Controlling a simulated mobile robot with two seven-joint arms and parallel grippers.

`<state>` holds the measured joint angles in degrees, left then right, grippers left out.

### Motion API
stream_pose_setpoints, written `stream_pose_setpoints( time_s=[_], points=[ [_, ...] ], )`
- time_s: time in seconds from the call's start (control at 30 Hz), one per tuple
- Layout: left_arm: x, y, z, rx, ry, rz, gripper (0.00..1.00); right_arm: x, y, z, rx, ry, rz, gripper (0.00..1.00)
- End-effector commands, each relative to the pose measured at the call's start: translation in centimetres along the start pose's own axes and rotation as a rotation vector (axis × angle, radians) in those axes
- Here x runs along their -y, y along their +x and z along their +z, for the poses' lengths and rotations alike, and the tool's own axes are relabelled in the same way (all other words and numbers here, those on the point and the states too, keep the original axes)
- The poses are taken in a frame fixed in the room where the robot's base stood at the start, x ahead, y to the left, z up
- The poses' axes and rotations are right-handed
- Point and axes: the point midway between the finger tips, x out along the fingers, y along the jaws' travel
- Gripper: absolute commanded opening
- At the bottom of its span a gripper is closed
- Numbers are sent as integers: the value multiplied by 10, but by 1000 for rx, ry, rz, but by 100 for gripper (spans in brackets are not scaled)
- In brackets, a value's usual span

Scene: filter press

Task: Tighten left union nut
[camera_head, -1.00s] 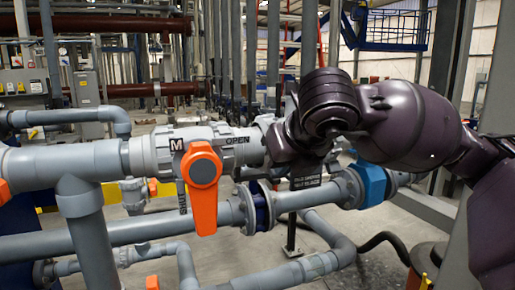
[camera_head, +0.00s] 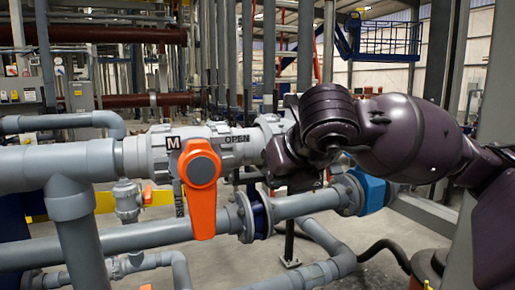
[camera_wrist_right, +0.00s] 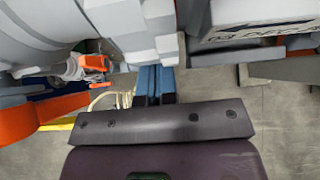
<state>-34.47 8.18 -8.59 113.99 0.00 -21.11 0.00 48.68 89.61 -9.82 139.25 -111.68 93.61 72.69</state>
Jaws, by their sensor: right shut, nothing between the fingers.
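A grey valve with an orange handle (camera_head: 202,170) hanging down sits in the horizontal grey pipe in the head view. In the right wrist view my right gripper (camera_wrist_right: 155,72) shows blue fingers shut together and empty. They are just below a ribbed grey nut (camera_wrist_right: 160,28); I cannot tell whether they touch it. My left gripper is not in view.
A lower grey pipe (camera_head: 120,240) with a dark blue flange (camera_head: 258,212) and a blue fitting (camera_head: 369,192) runs below the valve. A vertical pipe (camera_head: 80,235) stands at left. A pale lettered sign (camera_wrist_right: 260,30) is close by in the wrist view.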

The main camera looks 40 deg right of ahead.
Motion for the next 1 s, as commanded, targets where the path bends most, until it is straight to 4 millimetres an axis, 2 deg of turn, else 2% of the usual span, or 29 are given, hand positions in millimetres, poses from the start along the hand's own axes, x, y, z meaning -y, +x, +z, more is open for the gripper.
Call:
stream_pose_setpoints(
  time_s=[0.03, 0.27, 0.8, 1.0],
  points=[
    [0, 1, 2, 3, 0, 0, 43, 1, 6, -3, -15, 2, -4, 0],
    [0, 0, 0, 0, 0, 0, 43, 1, 4, -4, -19, 3, -5, 0],
    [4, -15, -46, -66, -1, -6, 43, 0, -64, 11, -6, 2, -1, 0],
    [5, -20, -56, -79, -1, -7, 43, 0, -81, 13, -8, 0, 0, 0]
  ],
)
